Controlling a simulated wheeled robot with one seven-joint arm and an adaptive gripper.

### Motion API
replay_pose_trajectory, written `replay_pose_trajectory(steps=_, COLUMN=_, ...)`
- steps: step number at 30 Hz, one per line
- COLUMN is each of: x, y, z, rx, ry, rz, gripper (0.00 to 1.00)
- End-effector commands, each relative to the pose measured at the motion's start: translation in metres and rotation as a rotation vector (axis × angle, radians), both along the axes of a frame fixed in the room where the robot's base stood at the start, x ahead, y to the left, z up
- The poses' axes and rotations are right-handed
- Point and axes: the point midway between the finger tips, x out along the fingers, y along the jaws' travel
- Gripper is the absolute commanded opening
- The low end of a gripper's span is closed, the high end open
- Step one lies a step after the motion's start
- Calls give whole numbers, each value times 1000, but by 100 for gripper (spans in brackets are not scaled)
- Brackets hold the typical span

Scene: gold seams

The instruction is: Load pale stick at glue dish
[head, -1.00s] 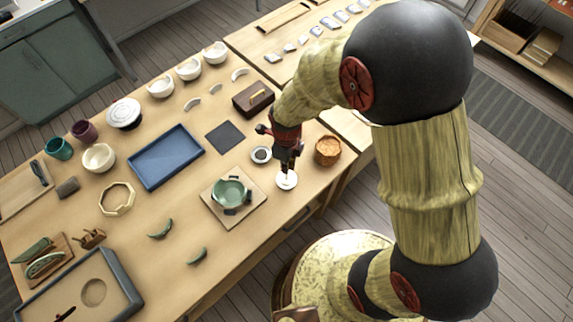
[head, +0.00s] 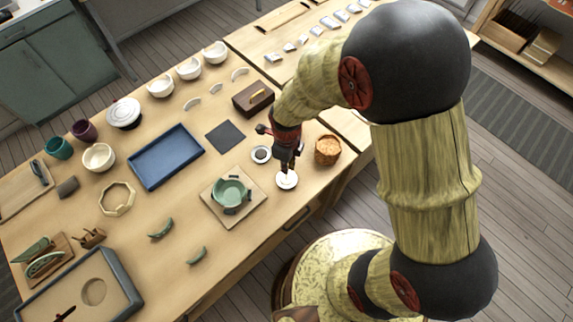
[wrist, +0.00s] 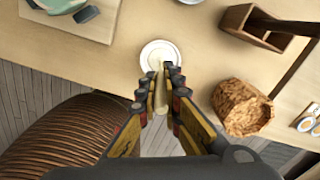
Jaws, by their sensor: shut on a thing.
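My gripper (head: 287,167) is shut on a pale stick (wrist: 160,95), which points down between the fingers. The glue dish (head: 287,181) is a small white round dish near the table's front edge, right under my gripper. In the wrist view the glue dish (wrist: 160,54) lies at the fingertips, and the stick's far end overlaps its near part. I cannot tell whether the tip touches the glue. The stick shows only as a short pale bit below the fingers in the head view.
A green bowl (head: 230,191) rests on a square board to the left. A brown wooden box (head: 253,98) stands behind.

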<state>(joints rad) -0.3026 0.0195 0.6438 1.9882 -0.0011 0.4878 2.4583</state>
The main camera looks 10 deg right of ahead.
Motion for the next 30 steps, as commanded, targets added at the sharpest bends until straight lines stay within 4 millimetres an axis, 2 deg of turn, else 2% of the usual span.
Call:
replay_pose_trajectory(steps=8, x=-1, y=0, z=1, rx=-1, ry=3, rz=0, gripper=0)
replay_pose_trajectory(steps=30, x=-1, y=0, z=54, rx=0, ry=1, rz=0, gripper=0)
